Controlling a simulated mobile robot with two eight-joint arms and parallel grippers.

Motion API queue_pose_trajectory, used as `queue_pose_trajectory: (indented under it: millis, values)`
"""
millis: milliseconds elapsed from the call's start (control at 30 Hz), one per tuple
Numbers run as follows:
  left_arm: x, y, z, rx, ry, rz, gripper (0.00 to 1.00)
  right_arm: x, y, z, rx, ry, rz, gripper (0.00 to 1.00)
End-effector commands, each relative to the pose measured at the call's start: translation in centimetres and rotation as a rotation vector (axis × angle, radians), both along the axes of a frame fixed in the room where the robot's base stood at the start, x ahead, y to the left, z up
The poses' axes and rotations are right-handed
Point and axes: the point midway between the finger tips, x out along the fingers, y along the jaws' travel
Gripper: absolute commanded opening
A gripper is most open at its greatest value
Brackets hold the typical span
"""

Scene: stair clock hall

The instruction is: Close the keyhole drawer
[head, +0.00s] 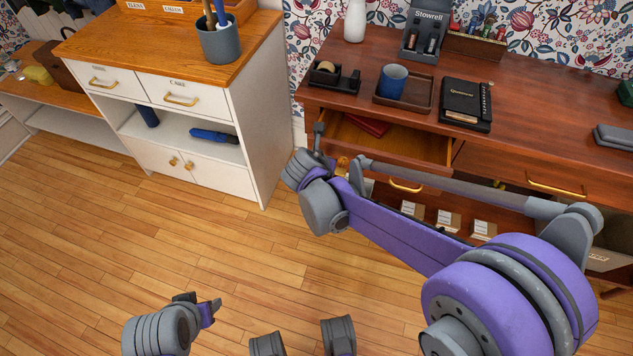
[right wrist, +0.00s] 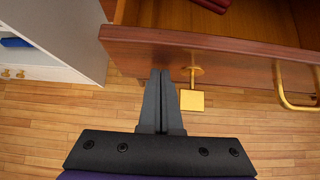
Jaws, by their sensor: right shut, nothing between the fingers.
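The keyhole drawer (head: 390,146) stands pulled out at the left end of the wooden desk, with a dark red book (head: 367,124) inside. In the right wrist view its front (right wrist: 225,55) runs across the top, with a brass key and square tag (right wrist: 192,99) in it and a brass handle (right wrist: 283,90) to the right. My right gripper (right wrist: 161,72) is shut and empty, its fingertips at the drawer front just left of the key; whether they touch it I cannot tell. My left gripper (head: 203,302) is low at the bottom left, far from the drawer; its finger gap is unclear.
The desktop holds a tape dispenser (head: 334,76), a blue cup (head: 393,80) on a tray (head: 413,105) and a black notebook (head: 465,104). A white cabinet (head: 250,130) stands close left of the desk. The wooden floor (head: 90,250) in front is clear.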

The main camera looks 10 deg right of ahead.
Motion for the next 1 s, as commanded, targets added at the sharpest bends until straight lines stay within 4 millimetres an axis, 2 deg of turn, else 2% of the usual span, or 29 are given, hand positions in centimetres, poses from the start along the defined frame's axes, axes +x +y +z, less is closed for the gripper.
queue_pose_trajectory:
  millis: [33, 200, 433, 700, 1000]
  values:
    - [0.0, 0.0, -0.2, 0.0, 0.001, 0.0, 0.5, 1.3, -0.9, -0.1, -0.001, 0.0, -0.005, 0.0]
    - [0.1, 0.0, -0.5, 0.0, 0.002, 0.0, 0.5, 4.9, -3.1, -0.1, -0.001, 0.001, -0.003, 0.0]
    - [0.1, 0.0, -0.7, 0.0, 0.002, 0.0, 0.5, 8.6, -5.2, 0.0, 0.0, 0.0, -0.001, 0.0]
    - [0.1, 0.0, -0.8, 0.0, 0.003, 0.0, 0.5, 10.6, -6.5, 0.0, -0.001, 0.0, 0.001, 0.0]
    - [0.1, 0.0, -0.8, 0.0, 0.003, 0.0, 0.5, 11.0, -6.7, 0.1, -0.001, -0.004, 0.002, 0.0]
